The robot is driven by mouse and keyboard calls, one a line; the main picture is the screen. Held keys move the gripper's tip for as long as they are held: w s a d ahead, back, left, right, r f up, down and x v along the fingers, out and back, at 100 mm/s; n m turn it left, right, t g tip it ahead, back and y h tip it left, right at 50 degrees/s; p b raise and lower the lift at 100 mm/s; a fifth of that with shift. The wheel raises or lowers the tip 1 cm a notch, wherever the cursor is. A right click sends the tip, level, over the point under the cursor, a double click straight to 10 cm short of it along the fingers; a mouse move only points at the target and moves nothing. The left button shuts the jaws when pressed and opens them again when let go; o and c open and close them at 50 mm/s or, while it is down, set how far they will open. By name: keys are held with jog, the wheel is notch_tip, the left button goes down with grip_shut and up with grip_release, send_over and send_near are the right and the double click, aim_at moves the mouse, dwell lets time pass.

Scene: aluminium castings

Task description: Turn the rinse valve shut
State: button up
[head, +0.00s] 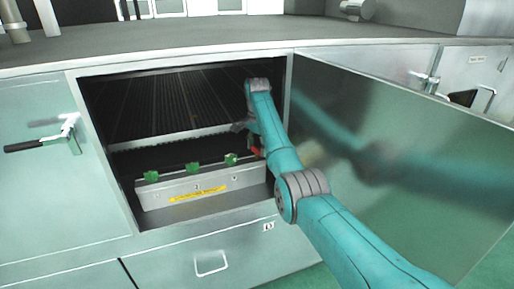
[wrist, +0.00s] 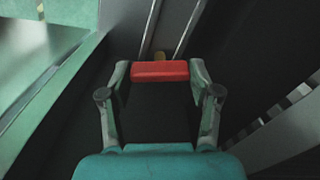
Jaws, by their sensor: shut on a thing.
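The rinse valve's red handle (wrist: 160,71) is a short bar lying crosswise in the wrist view. The fingertips of my gripper (wrist: 160,78) are on its two ends, shut on it. Behind it, a small yellowish fitting and two thin pipes (wrist: 184,30) run up the dark wall. In the head view only a bit of red handle (head: 255,151) shows beside my arm, inside the open compartment on its right side. My gripper is mostly hidden by the arm there. The valve body is hidden, so I cannot tell how far it is turned.
My arm reaches into an open cabinet compartment (head: 123,213). Its door (head: 400,150) stands open to the right. A metal box (head: 200,186) with green knobs and a yellow label sits on the compartment floor, left of my arm.

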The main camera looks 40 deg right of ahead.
jog(key=shift+m, duration=2.1)
jog(key=o, duration=1.1)
jog(key=shift+o, duration=0.2)
